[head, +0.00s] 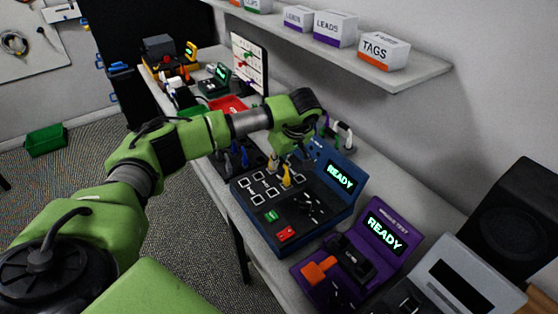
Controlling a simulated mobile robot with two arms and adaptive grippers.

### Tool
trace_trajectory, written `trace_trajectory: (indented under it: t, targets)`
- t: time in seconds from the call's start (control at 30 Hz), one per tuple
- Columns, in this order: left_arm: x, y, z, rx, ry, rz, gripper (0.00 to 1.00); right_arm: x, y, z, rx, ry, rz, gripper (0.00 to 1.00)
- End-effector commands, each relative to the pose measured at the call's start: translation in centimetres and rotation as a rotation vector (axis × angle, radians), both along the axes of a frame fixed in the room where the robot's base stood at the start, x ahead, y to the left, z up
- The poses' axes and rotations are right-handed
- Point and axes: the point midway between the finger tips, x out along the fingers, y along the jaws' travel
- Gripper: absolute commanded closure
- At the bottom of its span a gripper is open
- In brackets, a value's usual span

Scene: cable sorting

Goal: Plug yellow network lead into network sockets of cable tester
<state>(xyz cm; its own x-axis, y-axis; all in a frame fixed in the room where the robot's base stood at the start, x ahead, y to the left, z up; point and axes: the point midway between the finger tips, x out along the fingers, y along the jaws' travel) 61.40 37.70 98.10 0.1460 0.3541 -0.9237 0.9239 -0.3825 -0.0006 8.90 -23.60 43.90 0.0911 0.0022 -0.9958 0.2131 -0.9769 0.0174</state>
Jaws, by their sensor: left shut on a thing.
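The cable tester (240,187) is a dark blue box in the middle of the head view. White-outlined sockets mark its top, and its raised screen reads READY. The yellow network lead (286,176) shows as a small yellow plug end upright at the sockets. A second yellowish end (272,162) stands just left of it. My left gripper (284,160) points down over the sockets, shut on the yellow lead. The wrist hides most of the fingers and the lead; I cannot tell whether either end is seated. My right gripper is out of view.
A purple tester (312,290) with an orange plug stands to the right of the blue one. A grey device (470,270) and a black speaker (515,215) are beyond it. Dark tools, a red tray (228,104) and a green device lie farther back. A shelf (425,72) overhangs the bench.

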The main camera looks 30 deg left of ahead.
Motion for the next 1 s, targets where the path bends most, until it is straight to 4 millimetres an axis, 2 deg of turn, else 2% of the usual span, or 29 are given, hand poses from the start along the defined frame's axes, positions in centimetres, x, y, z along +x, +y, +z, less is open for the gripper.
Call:
trace_trajectory:
  t: [0.17, 0.2, 0.27, 0.5, 0.53, 0.6, 1.0]
  targets:
    - [0.02, 0.0, 0.06, 0.0, -0.001, 0.001, 1.0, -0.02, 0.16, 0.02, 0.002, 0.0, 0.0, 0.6]
    - [0.02, 0.0, 0.07, 0.0, -0.001, 0.001, 0.84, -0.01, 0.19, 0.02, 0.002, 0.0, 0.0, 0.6]
    - [0.03, 0.01, 0.06, 0.0, -0.001, 0.001, 0.69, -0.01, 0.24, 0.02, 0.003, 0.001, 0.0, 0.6]
    - [0.03, -0.01, 0.05, 0.0, -0.001, 0.001, 0.69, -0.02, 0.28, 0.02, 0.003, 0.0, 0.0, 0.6]
    - [0.02, -0.01, 0.03, 0.0, -0.001, 0.0, 0.67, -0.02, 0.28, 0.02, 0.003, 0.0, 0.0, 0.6]
    - [0.02, -0.01, 0.03, 0.0, -0.001, 0.0, 0.5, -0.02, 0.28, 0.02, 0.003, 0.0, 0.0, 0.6]
    - [0.02, -0.02, 0.23, 0.0, -0.001, 0.0, 0.5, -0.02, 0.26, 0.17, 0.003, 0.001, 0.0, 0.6]
